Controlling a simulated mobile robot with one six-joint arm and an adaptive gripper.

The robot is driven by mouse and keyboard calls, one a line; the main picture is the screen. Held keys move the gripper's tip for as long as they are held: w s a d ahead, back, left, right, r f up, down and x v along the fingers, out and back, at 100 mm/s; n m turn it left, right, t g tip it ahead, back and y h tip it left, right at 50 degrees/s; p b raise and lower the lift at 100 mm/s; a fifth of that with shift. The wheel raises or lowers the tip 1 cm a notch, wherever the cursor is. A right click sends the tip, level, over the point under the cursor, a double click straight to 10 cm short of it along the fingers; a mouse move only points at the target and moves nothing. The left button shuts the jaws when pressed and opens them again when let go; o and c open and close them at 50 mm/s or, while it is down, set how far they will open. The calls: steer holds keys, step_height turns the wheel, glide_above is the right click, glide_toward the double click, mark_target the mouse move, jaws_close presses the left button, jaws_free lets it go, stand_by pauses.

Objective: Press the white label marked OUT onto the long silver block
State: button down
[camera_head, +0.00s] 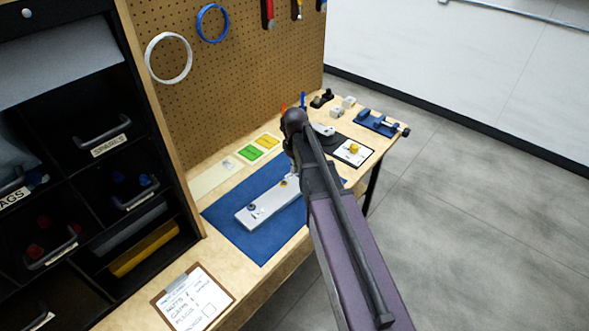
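The long silver block (265,206) lies flat on a blue mat (225,222) on the wooden bench. Small round fittings sit on its top, and my arm covers its far right end. A green label (249,153) and a yellow label (267,141) lie on a pale strip (208,181) behind the mat. A small whitish patch (228,164) lies on the same strip, left of the green label. It may be the white label, but no OUT marking can be read.
Black drawers (105,145) and a pegboard (245,65) border the bench. A clipboard (193,300) lies at the near end. A white plate with a yellow knob (353,150) and a blue vise-like tool (380,123) stand at the far end. Open floor is on the right.

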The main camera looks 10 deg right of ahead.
mark_target(295, 186)
steer(key=shift+w+f, duration=0.1)
steer(key=shift+f, duration=0.15)
stand_by(0.3)
steer(key=shift+f+b, duration=1.8)
steer(key=shift+b, duration=0.2)
steer(key=shift+f+b, duration=1.65)
steer(key=shift+f, duration=0.05)
stand_by(3.8)
